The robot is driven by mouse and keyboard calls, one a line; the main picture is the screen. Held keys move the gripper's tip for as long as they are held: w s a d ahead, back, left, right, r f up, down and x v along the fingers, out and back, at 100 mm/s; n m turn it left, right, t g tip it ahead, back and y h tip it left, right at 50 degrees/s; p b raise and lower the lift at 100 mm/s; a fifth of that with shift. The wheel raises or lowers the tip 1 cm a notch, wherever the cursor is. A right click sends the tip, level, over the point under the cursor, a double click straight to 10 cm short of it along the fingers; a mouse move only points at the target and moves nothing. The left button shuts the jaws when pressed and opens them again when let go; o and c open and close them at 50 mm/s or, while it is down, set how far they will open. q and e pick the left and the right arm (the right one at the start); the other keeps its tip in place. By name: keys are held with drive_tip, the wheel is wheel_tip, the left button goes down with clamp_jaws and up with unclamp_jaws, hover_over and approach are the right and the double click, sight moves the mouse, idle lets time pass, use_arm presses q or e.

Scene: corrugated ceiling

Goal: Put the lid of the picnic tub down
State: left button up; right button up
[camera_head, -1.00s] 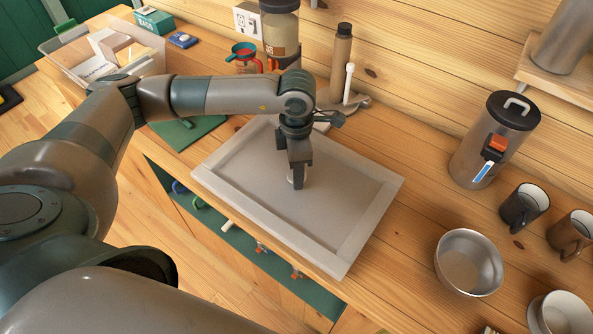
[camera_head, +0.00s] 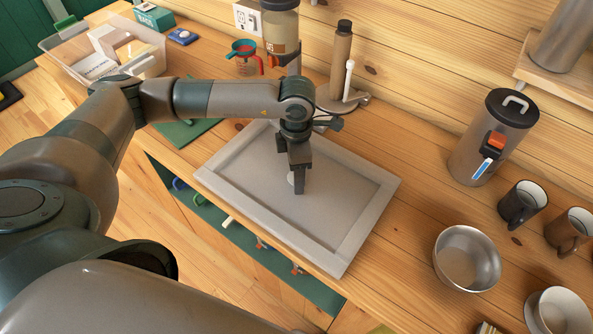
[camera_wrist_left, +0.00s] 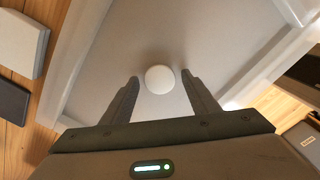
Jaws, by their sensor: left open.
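A large grey rectangular lid (camera_head: 335,180) with a raised rim and a recessed middle lies on the wooden counter. A small round white knob (camera_wrist_left: 159,79) stands at its middle. My left gripper (camera_head: 298,184) points down over the lid's middle. In the left wrist view, its open fingers (camera_wrist_left: 160,77) stand on either side of the knob, with gaps between. In the head view, a finger partly hides the knob. I cannot tell what is beneath the lid. My right gripper is not in view.
A clear bin (camera_head: 60,60) with boxes stands at the back left. A bottle (camera_head: 341,60) and stand are behind the lid. A metal canister (camera_head: 470,160), dark mugs (camera_head: 520,205) and a steel bowl (camera_head: 440,262) are on the right. Bare counter lies between the lid and these.

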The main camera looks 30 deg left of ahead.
use_arm(q)
drive_tip(key=shift+r, duration=0.15)
drive_tip(key=shift+r, duration=0.35)
wheel_tip(320, 180, up, 11)
drive_tip(key=b, duration=0.5)
drive_tip(key=shift+r, duration=0.15)
